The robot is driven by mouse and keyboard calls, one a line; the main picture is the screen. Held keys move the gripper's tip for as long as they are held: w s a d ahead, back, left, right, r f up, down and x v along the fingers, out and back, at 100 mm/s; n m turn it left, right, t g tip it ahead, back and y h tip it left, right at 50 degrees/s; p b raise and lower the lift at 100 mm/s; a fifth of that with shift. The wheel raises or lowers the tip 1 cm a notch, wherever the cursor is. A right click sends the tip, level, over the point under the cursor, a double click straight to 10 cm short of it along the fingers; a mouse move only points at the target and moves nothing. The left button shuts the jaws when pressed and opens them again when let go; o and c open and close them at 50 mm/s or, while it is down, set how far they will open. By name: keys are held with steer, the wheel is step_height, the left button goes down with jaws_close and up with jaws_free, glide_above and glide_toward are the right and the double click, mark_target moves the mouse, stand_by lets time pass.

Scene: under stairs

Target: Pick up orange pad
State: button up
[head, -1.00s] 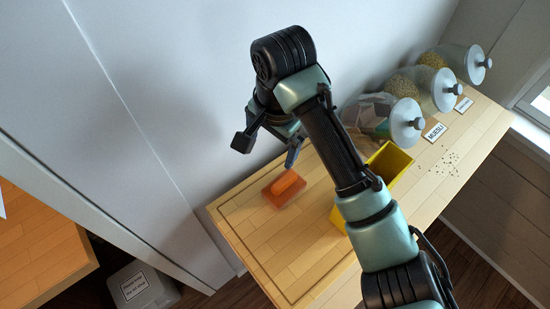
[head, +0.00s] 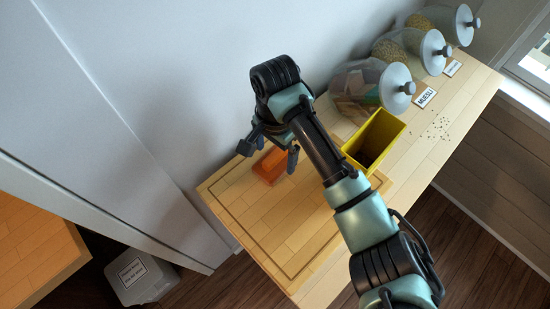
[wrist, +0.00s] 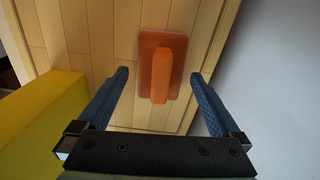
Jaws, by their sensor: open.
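The orange pad (wrist: 178,49) has a flat base with a raised handle and lies on the wooden board, in the upper middle of the wrist view. In the head view the orange pad (head: 268,167) is partly hidden by my gripper. My gripper (wrist: 160,82) is open and empty. Its two blue fingers point toward the pad, one to the left and one to the right of its handle, with the pad beyond the fingertips. In the head view my gripper (head: 273,150) hangs over the pad; the exact gap cannot be told.
A yellow open box (head: 391,130) stands right of the pad; its yellow side (wrist: 40,125) fills the lower left of the wrist view. Several glass jars (head: 362,88) stand along the wall. The front of the wooden board (head: 285,235) is clear. A grey bin (head: 140,278) is on the floor.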

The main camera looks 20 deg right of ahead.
mark_target(275, 155)
step_height(275, 155, down, 2)
steer(key=shift+c, duration=0.2)
steer(key=c, duration=1.1)
step_height(275, 155, up, 10)
steer(key=shift+r, duration=0.1)
steer(key=shift+c, duration=0.2)
